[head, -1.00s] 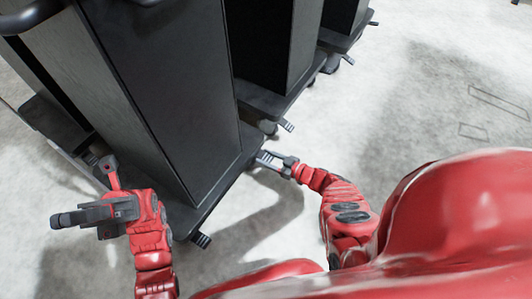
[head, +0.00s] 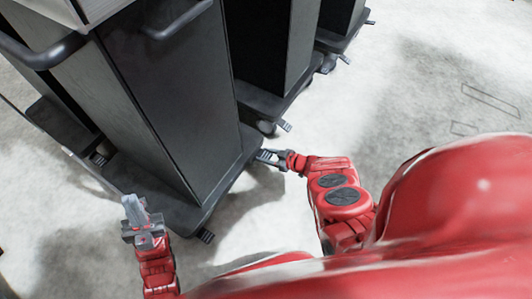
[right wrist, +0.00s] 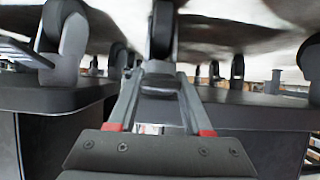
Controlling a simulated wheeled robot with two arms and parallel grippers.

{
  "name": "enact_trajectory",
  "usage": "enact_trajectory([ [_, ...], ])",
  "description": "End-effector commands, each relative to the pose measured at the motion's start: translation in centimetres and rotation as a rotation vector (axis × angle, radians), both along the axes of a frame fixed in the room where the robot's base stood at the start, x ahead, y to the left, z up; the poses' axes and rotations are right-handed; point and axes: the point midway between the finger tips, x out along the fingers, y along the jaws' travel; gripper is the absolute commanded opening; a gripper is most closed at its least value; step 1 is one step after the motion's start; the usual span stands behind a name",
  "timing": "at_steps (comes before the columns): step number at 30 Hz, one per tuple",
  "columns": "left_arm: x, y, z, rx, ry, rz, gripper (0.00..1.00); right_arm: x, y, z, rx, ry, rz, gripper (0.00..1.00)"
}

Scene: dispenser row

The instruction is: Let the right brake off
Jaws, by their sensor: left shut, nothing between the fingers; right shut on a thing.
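The nearest black dispenser (head: 170,100) stands on a dark wheeled base (head: 190,213). My right gripper (head: 266,156) is at the right front corner of that base, by the right brake. In the right wrist view, the right brake pedal (right wrist: 160,84) sits between my fingers under a caster wheel (right wrist: 162,30), and the gripper is shut on it. In the head view the pedal is mostly hidden by the fingers. Another brake pedal (head: 205,236) sticks out at the base's near corner. My left gripper (head: 133,207) is shut and empty, left of that corner.
More black dispensers (head: 275,45) stand in a row behind, each with its own brake pedals (head: 285,125). A dark handle bar (head: 40,55) juts out at the upper left. The pale floor to the right is clear.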

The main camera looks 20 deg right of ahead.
Motion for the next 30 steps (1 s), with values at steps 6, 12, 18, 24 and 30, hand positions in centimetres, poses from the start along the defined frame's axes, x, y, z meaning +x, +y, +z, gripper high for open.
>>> enact_trajectory([
  [6,-0.18,0.47,1.29,-0.026,-0.004,0.013,0.00,0.10,0.05,0.67,-0.047,0.061,0.000,0.00],
  [12,-0.24,0.62,1.45,-0.035,-0.004,0.017,0.00,0.08,0.05,0.59,-0.063,0.082,0.000,0.00],
  [18,-0.25,0.64,1.43,-0.036,-0.005,0.018,0.00,0.08,0.05,0.52,-0.066,0.084,0.000,0.00],
  [24,-0.25,0.63,1.44,-0.036,-0.005,0.018,0.00,0.10,0.05,0.54,-0.066,0.084,0.000,0.55],
  [30,-0.26,0.63,1.44,-0.035,-0.005,0.016,0.00,0.11,0.07,0.54,-0.065,0.084,0.000,0.80],
])
